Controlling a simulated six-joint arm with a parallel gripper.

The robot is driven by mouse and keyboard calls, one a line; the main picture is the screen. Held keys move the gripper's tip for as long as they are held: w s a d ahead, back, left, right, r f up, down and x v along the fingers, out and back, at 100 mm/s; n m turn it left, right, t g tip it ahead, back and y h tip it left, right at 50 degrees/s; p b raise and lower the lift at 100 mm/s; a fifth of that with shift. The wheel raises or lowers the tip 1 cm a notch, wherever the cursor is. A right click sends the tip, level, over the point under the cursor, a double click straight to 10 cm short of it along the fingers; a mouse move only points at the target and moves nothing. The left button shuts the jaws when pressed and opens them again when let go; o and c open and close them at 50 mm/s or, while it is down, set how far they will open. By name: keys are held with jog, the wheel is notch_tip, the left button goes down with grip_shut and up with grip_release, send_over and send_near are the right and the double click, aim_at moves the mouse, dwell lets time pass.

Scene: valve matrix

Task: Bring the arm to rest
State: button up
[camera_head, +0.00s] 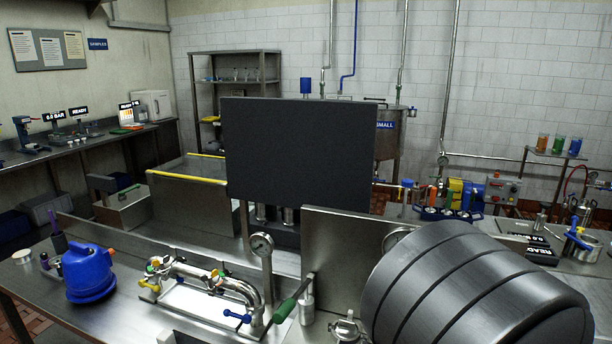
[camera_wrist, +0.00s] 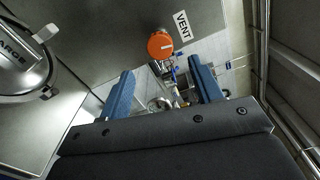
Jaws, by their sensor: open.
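My gripper (camera_wrist: 161,66) shows in the wrist view. Its two blue fingers are wide apart, with nothing held between them. Beyond the fingertips are a round orange cap (camera_wrist: 160,45) and a white VENT label (camera_wrist: 183,26) by a grey panel edge. The cap looks apart from both fingers. In the head view, a big dark ribbed cylinder, seemingly part of my arm, fills the lower right. I cannot make out my fingers in that view.
The steel bench holds a blue kettle-like vessel (camera_head: 88,272), a bent steel pipe with coloured valves (camera_head: 205,279), a pressure gauge (camera_head: 262,246) and a green-handled lever (camera_head: 294,298). A dark flat panel (camera_head: 298,150) blocks the middle. A round steel lid (camera_wrist: 25,62) is left in the wrist view.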

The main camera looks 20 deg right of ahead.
jog(key=v, duration=0.8)
jog(key=x, duration=1.7)
jog(key=shift+w, duration=0.15)
jog(key=shift+a+m, duration=0.1)
jog(key=shift+m, duration=0.7)
jog(key=m, duration=0.5)
jog(key=shift+m, duration=0.3)
jog(key=m, duration=0.3)
jog(key=shift+m, duration=0.4)
jog(key=m, duration=0.4)
jog(key=shift+m, duration=0.3)
